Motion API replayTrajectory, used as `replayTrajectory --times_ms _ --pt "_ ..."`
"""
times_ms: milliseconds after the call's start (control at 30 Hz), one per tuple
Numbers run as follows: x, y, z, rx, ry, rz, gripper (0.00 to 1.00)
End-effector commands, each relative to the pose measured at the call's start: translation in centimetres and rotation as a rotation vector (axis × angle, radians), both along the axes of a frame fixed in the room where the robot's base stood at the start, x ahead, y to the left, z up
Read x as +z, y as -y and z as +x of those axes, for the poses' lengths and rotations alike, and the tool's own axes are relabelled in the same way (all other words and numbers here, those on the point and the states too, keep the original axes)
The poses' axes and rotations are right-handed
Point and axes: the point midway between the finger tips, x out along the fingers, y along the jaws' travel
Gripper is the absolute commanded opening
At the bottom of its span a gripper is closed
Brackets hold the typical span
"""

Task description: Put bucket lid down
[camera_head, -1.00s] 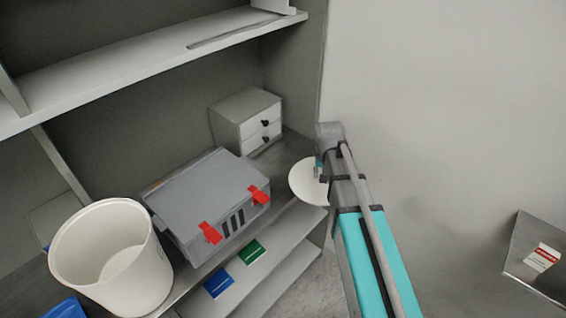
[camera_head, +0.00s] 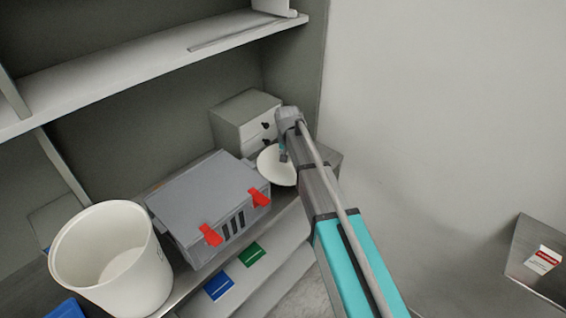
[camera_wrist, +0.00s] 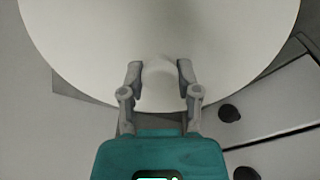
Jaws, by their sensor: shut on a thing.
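The white round bucket lid (camera_head: 272,169) is at the right end of the shelf surface, between the grey toolbox and my arm. In the wrist view the lid (camera_wrist: 80,45) fills the upper part of the picture. In the head view my gripper (camera_head: 283,152) is partly hidden by my own arm. I cannot tell whether the lid touches the surface below. The white bucket (camera_head: 140,270) stands open at the left.
A grey toolbox (camera_head: 205,200) with red latches stands between bucket and lid. A small white drawer unit (camera_head: 247,118) with black knobs is just behind the lid. An upper shelf (camera_head: 120,75) runs overhead. A wall (camera_head: 430,110) is at the right.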

Motion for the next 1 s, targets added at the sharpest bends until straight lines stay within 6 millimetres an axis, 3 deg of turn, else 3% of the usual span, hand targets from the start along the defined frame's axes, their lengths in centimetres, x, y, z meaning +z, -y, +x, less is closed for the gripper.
replayTrajectory --times_ms 333,533,800,1000 --pt "0.0 -0.1 0.1 0.0 0.0 0.0 0.0" --pt "0.0 -1.4 1.2 0.001 0.0 0.0 0.0" --pt "-2.8 -1.1 0.9 -0.001 0.0 0.0 0.0" --pt "-3.6 -1.1 0.9 -0.001 0.0 0.0 0.0"
